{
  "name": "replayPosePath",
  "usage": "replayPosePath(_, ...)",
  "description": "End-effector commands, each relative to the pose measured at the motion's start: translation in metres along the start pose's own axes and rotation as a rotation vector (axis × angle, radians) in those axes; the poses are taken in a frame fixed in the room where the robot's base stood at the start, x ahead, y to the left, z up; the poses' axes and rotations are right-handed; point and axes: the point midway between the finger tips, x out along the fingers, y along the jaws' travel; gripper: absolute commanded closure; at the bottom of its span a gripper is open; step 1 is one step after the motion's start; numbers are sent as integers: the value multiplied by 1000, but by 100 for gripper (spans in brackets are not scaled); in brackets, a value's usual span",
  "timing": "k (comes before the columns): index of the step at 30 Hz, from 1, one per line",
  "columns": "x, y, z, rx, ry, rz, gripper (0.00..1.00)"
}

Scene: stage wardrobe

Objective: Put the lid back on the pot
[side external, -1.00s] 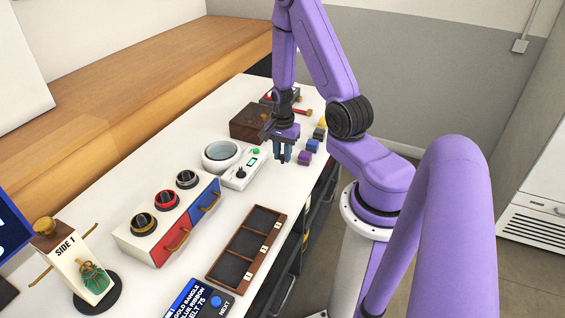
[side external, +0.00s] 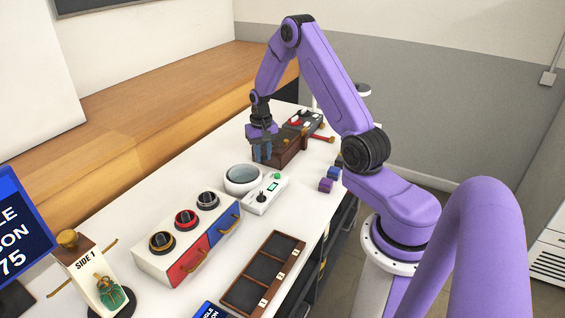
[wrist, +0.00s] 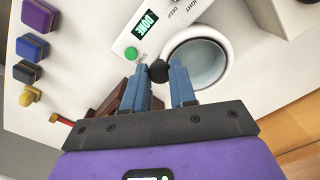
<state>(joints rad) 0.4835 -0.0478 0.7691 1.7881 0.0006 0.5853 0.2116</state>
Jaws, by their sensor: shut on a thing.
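The pot (side external: 243,178) is a white round vessel with a thick rim and a grey-blue inside. It also shows in the wrist view (wrist: 222,62), its mouth partly behind my right-hand finger. My gripper (side external: 262,157) is just behind and slightly right of the pot in the side view, fingers pointing down. In the wrist view my gripper (wrist: 158,76) is shut on a small dark rounded knob (wrist: 158,71) near the pot's rim. I cannot make out a lid plate under this knob, nor tell if it touches the pot.
A white control box (side external: 265,192) with a green button and "DONE" display stands beside the pot. A brown box (side external: 290,150) is behind my gripper. Coloured blocks (side external: 326,185) lie right. A drawer unit (side external: 190,240) and brown tray (side external: 263,272) are in front.

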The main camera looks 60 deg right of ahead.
Motion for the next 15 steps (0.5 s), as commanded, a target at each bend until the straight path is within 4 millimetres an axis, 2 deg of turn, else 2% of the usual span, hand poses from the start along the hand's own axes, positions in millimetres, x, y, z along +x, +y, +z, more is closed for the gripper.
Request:
replayPosePath(1,-2,-10,-10,-74,3,-1,100)
replayPosePath(6,-11,-35,-36,-309,3,-1,100)
replayPosePath(15,-19,-56,-53,-515,0,0,100)
